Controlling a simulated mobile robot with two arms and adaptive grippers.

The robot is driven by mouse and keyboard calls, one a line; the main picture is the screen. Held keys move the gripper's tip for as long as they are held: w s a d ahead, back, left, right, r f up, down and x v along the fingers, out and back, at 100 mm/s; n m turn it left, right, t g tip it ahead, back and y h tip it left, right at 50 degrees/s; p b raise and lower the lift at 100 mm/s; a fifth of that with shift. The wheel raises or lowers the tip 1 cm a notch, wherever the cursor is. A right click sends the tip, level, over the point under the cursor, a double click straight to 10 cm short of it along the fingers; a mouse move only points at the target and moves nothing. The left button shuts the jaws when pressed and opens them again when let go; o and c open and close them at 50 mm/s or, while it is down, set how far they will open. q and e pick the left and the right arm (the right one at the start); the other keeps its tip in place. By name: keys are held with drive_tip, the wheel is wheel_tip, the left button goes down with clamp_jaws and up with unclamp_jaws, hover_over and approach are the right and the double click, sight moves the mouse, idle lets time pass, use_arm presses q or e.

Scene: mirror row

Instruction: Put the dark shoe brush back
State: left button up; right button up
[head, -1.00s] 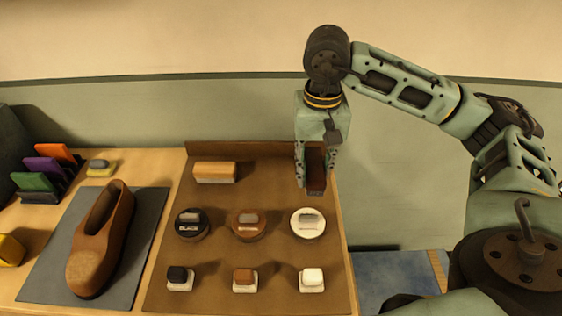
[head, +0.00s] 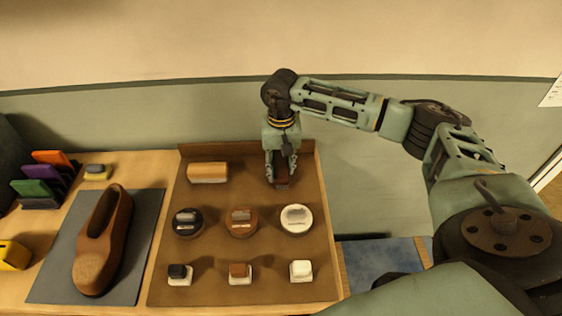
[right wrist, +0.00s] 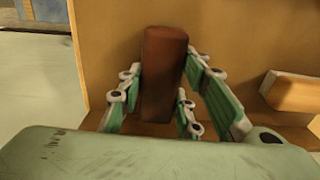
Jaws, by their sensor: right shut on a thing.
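The dark shoe brush (right wrist: 163,75), a dark reddish-brown block, is between the fingers of my right gripper (head: 281,182). In the right wrist view my right gripper (right wrist: 158,105) is shut on it. In the head view only a small part of the brush (head: 283,184) shows low between the fingers. The gripper points down over the back right of the brown display board (head: 215,287). I cannot tell if the brush touches the board. A light wooden brush (head: 208,172) lies to its left in the same back row; it also shows in the right wrist view (right wrist: 296,94). My left gripper is out of view.
Black (head: 187,222), brown (head: 241,222) and white (head: 296,219) round tins form the middle row, with small daubers in front. A brown shoe (head: 103,243) stands on a grey mat (head: 131,283) at left. The board has a raised back edge (head: 240,149).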

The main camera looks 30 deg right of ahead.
drive_tip(key=shift+f+b, duration=0.2)
drive_tip(key=shift+b, duration=0.1)
drive_tip(key=o, duration=1.1)
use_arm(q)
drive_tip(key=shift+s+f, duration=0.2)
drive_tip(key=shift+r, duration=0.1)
use_arm(e)
drive_tip(key=shift+r, duration=0.15)
